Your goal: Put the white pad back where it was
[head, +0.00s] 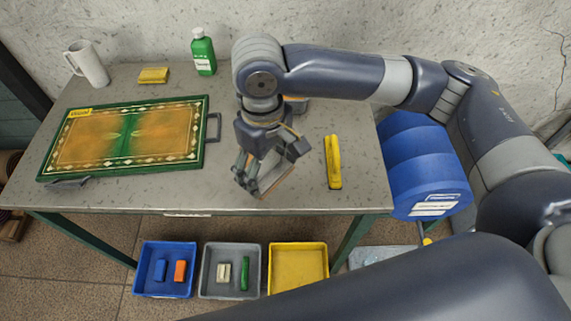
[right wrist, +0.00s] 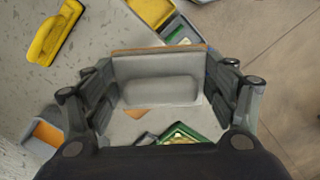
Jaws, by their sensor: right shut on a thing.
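My right gripper (head: 262,172) is shut on a pale grey block with a brown edge (head: 277,180), held low at the table's front edge. In the right wrist view, this block (right wrist: 160,90) spans the space between the two fingers. I cannot tell whether it touches the table, or whether it is the white pad. A small off-white pad (head: 223,273) lies in the grey tray (head: 205,272) on the floor, beside a green piece (head: 245,273). My left gripper is not in view.
The grey table (head: 220,195) bears a patterned green-framed board (head: 45,168), a white mug (head: 90,65), a yellow sponge (head: 153,75), a green bottle (head: 203,52) and a yellow tool (head: 333,160). Blue (head: 140,272) and yellow trays (head: 298,268) flank the grey one. A blue barrel (head: 420,165) stands right.

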